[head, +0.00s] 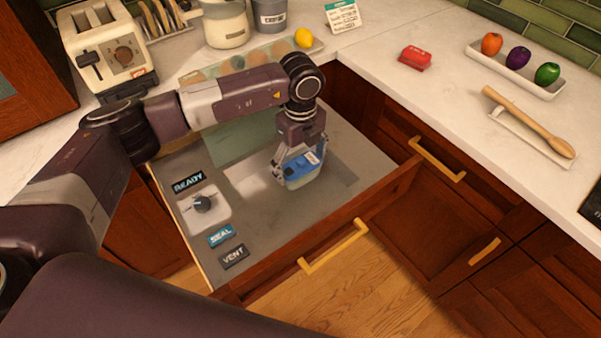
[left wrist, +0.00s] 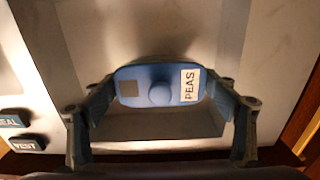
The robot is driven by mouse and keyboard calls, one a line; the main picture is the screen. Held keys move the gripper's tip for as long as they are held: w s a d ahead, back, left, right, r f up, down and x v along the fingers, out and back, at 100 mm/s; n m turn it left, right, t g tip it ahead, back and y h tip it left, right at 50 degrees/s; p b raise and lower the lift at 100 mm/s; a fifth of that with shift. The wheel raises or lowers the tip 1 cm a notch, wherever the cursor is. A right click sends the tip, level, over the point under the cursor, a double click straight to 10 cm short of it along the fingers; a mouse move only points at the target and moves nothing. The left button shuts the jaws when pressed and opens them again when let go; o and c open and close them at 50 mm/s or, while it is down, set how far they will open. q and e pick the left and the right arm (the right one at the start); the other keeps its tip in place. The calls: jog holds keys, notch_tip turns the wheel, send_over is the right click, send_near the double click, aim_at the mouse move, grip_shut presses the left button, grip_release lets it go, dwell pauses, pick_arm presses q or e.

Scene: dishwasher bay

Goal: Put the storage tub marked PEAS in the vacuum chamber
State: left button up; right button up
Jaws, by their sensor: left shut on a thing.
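The PEAS storage tub (head: 300,172) has a blue lid with a round knob and a white label. In the left wrist view the tub (left wrist: 160,88) shows its label reading PEAS at the right end of the lid. My left gripper (head: 301,160) is shut on the tub, one finger at each side. The tub is over the recessed vacuum chamber (head: 342,182) in the pulled-out drawer; I cannot tell whether it touches the floor. A greenish see-through panel (head: 240,135) stands at the chamber's back. My right gripper is not in view.
The drawer's left side has a dial (head: 203,204) and READY, SEAL and VENT labels. Its front has a yellow handle (head: 333,246). A toaster (head: 105,45), canisters, a lemon (head: 304,37), a red block (head: 415,57) and a vegetable tray (head: 553,91) stand on the counters.

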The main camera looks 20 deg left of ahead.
pick_arm(q)
notch_tip(320, 180, down, 4)
jog(key=shift+f+p, duration=0.1)
jog(key=shift+p, duration=0.2)
jog(key=shift+f, duration=0.15)
jog(key=o, duration=1.3)
jog(key=shift+o, duration=0.2)
